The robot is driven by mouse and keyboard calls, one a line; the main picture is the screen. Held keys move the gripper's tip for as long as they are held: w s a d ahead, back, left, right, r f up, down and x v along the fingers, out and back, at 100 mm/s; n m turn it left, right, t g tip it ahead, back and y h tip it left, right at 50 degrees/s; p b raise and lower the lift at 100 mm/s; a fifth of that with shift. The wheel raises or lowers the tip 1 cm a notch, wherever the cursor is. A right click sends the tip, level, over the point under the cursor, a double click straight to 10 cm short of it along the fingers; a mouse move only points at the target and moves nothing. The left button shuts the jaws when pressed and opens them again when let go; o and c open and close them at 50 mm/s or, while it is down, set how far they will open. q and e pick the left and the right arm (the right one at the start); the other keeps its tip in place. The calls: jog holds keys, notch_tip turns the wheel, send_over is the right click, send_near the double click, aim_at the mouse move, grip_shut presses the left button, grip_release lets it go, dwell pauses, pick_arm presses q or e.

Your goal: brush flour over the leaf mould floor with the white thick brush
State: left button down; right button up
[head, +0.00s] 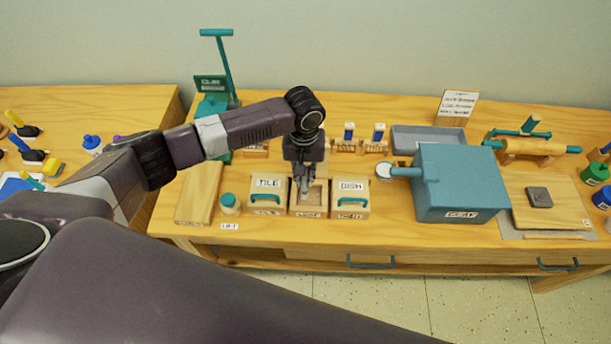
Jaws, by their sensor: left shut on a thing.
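The leaf mould is the middle wooden box (308,211) on the table, open at the top, with a pale floor partly hidden by my gripper. My left gripper (304,188) points down over this open box, its fingertips at or just above the opening. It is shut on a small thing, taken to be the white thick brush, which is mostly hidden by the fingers. I cannot tell whether the bristles touch the floor, and flour cannot be made out. My right gripper is out of view.
Lidded boxes marked TILE (268,184) and DISH (352,187) flank the mould closely. A teal-lidded jar (230,204) and a wooden board (198,193) stand left. A large teal box (462,185) stands right, with a grey tray (428,138) behind. Blue-topped items (378,132) stand behind.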

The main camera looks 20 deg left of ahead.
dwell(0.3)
pick_arm(q)
jog(key=shift+d+p, duration=0.4)
jog(key=shift+w+d, duration=0.1)
jog(key=shift+w+d+p, duration=0.15)
jog(key=shift+d+p, duration=0.2)
jog(key=shift+d, duration=0.05)
jog(key=shift+d, duration=0.1)
jog(key=shift+w+d, duration=0.1)
jog(key=shift+d, duration=0.2)
jog(key=shift+p, duration=0.4)
